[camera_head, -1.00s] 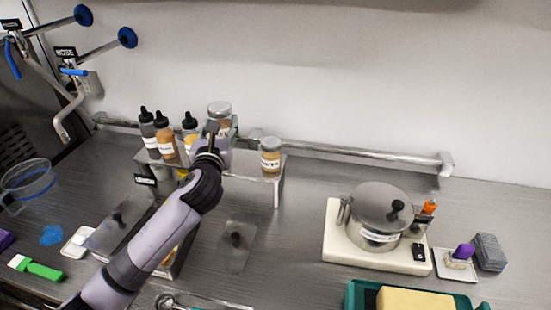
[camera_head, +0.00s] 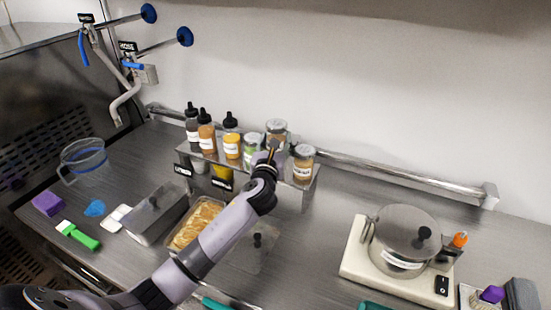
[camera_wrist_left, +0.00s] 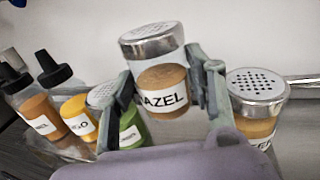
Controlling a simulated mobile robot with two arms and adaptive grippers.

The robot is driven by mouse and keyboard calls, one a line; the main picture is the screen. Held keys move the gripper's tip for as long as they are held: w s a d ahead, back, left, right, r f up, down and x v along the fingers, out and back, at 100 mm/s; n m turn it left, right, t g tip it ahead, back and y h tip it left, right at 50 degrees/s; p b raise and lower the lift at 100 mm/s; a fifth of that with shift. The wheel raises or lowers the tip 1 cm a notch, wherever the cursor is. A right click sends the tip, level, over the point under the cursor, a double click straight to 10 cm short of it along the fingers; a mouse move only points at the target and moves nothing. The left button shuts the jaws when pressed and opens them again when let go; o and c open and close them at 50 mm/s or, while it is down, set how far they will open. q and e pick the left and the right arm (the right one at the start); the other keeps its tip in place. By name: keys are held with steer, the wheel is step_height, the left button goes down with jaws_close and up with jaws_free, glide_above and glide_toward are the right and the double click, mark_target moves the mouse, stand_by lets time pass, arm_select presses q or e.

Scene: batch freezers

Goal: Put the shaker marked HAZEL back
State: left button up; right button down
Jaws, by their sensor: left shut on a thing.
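The shaker marked HAZEL is a clear jar with a perforated metal lid and brown powder. It shows in the wrist view (camera_wrist_left: 162,88), label facing the camera, and in the head view (camera_head: 276,128) at the raised metal shelf (camera_head: 308,190). My left gripper (camera_head: 272,150) is shut on it, one finger on each side, also in the wrist view (camera_wrist_left: 165,85). The shaker is near upright; whether its base touches the shelf is hidden. A green-filled shaker (camera_head: 252,148) stands to its left and a tan-filled shaker (camera_head: 303,163) to its right. My right gripper is not in view.
Several black-capped squeeze bottles (camera_head: 207,135) stand on the shelf's left part. A wall rail (camera_head: 400,178) runs behind. A pan of food (camera_head: 194,222) sits in front, and a scale (camera_head: 360,255) with a lidded pot (camera_head: 405,235) stands right. Counter between shelf and scale is clear.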

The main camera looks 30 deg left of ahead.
arm_select(q)
steer(key=shift+f, duration=0.8)
steer(key=shift+f+b, duration=0.55)
steer(key=shift+f, duration=1.6)
steer(key=shift+f, duration=0.1)
steer(key=o, duration=1.2)
steer(key=b+v, duration=0.1)
steer(key=v, duration=1.1)
